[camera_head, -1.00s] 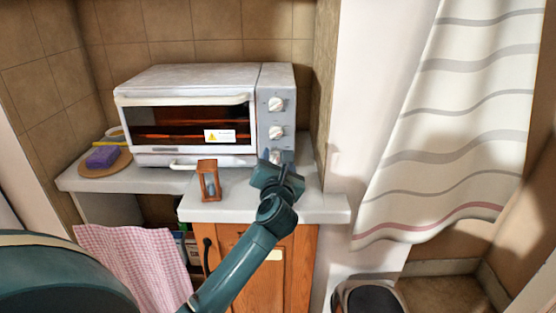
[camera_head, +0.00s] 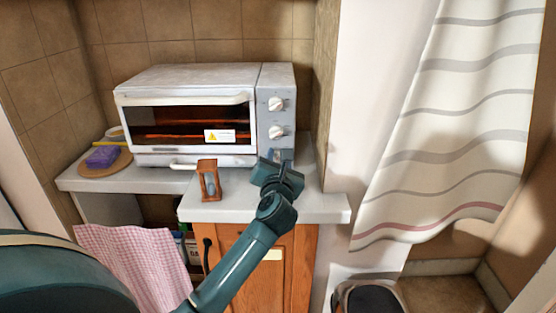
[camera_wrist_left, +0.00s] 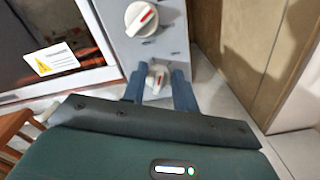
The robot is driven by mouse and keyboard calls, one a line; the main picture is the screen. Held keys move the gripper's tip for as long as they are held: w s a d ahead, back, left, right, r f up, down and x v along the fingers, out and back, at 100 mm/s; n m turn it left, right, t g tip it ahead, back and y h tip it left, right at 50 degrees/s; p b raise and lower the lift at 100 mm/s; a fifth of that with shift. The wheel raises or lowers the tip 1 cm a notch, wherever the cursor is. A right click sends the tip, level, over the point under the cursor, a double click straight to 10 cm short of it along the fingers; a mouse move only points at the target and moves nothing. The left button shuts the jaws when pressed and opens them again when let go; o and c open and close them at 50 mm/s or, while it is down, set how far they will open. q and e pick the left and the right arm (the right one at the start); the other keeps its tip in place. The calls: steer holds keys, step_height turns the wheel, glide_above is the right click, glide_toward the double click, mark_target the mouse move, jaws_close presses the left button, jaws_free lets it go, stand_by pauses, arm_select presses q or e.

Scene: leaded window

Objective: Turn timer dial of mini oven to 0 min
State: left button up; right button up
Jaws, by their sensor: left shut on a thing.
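The white mini oven (camera_head: 185,78) stands on the counter, with its dials in a column on the right panel. The upper dial (camera_head: 276,103) and middle dial (camera_head: 276,132) are clear in the head view. My left gripper (camera_head: 273,155) is at the lowest dial and mostly hides it there. In the left wrist view, the blue fingers of my left gripper (camera_wrist_left: 160,88) are shut on the lowest dial (camera_wrist_left: 158,76), one on each side. A red mark shows on this dial, but I cannot read its scale. My right gripper is not in view.
A wooden hourglass (camera_head: 209,180) stands on the counter (camera_head: 322,208) left of my left gripper. A purple sponge (camera_head: 102,157) lies on a round board at the left. A tiled wall is close on the oven's right. A striped curtain (camera_head: 450,120) hangs farther right.

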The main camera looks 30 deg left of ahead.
arm_select(q)
steer(key=n, duration=0.2)
steer(key=n+p, duration=0.1)
steer(key=n, duration=0.2)
steer(key=shift+s+a, duration=0.15)
steer(key=shift+a, duration=0.05)
steer(key=o, duration=1)
steer(key=shift+c, duration=0.2)
